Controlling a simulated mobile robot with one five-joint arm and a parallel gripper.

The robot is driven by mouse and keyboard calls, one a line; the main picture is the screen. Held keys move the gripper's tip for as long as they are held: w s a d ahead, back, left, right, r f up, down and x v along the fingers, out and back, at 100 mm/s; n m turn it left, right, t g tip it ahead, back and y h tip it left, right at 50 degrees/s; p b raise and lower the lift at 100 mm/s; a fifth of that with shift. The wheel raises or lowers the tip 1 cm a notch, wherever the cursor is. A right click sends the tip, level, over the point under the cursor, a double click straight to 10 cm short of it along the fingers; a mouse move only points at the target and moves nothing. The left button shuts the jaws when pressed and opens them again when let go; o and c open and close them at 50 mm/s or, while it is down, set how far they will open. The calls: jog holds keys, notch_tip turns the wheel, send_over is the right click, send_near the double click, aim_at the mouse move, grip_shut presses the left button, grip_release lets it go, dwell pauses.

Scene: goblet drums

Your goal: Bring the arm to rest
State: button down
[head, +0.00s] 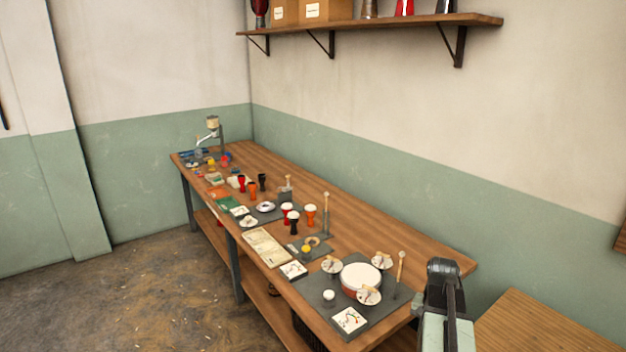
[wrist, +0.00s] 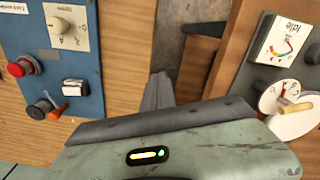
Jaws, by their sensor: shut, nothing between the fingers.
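My gripper (wrist: 160,80) shows in the wrist view as narrow dark grey fingers, closed together with nothing between them. They point away over the wooden surface, between a blue control panel and a dark grey board. In the head view part of my arm (head: 446,300) stands upright at the lower right, by the near end of the long workbench (head: 345,207). I cannot make out the fingertips in the head view.
The blue panel (wrist: 58,62) carries a dial, a red button and switches. The dark board (wrist: 250,83) holds an "Idle" gauge (wrist: 280,45) and a white disc (wrist: 290,112). Small goblet drums (head: 292,218) and a white-topped drum (head: 361,278) stand on the bench. Open floor lies left.

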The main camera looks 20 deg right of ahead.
jog(key=w+a+n, duration=0.3)
jog(key=a+n, duration=0.2)
jog(key=a, duration=1.2)
jog(key=w+a+n, duration=0.3)
jog(key=a+n, duration=0.2)
jog(key=a, duration=1.3)
jog(key=shift+a, duration=0.25)
jog(key=shift+w+d, duration=0.1)
